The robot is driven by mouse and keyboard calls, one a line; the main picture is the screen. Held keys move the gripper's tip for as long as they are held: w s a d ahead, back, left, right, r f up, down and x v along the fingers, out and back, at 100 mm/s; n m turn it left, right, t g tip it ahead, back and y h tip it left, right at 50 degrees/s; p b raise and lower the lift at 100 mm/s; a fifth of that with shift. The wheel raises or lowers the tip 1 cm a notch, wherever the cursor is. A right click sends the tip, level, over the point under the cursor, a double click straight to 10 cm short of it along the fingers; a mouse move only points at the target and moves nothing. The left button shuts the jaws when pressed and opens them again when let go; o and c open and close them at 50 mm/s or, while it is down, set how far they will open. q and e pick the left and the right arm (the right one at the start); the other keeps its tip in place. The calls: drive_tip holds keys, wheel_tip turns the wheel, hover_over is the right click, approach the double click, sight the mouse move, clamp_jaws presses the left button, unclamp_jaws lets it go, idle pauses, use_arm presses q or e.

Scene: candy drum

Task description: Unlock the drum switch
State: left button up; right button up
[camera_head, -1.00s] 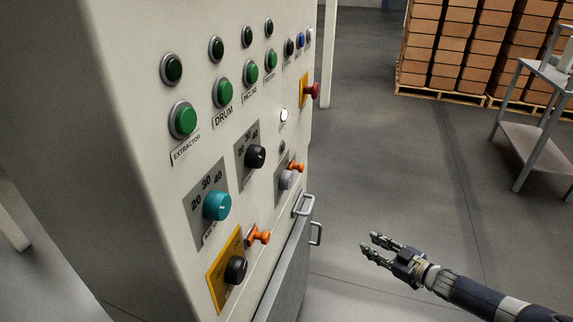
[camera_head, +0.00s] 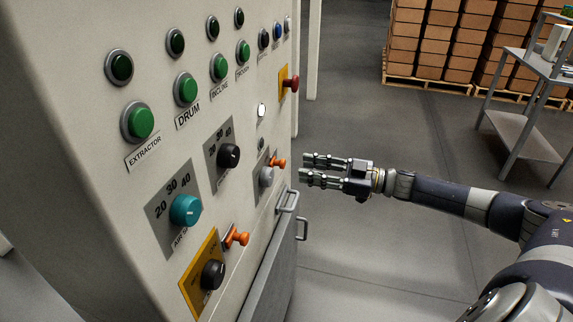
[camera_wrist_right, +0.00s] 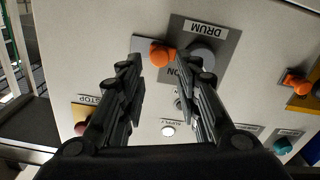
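The drum switch is a grey knob (camera_head: 266,177) on a grey plate on the panel; its DRUM label (camera_wrist_right: 208,25) reads upside down in the right wrist view. An orange lock (camera_head: 278,163) sticks out beside the knob; in the right wrist view the orange lock (camera_wrist_right: 162,55) shows between my fingertips, left of the grey knob (camera_wrist_right: 202,54). My right gripper (camera_head: 304,168) is open and empty, its fingers pointing left at the panel, with a small gap between fingertips and orange lock in the head view. My left gripper is not in view.
A second orange lock (camera_head: 236,237) stands by a black knob (camera_head: 212,275) on a yellow plate. A red stop button (camera_head: 292,84) and metal handles (camera_head: 287,200) stick out nearby. A cart (camera_head: 520,130) and stacked boxes (camera_head: 450,45) stand back right. The floor between is clear.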

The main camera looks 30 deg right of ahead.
sight(285, 164)
drive_tip(key=shift+p+x, duration=0.45)
drive_tip(key=shift+x, duration=2.95)
clamp_jaws()
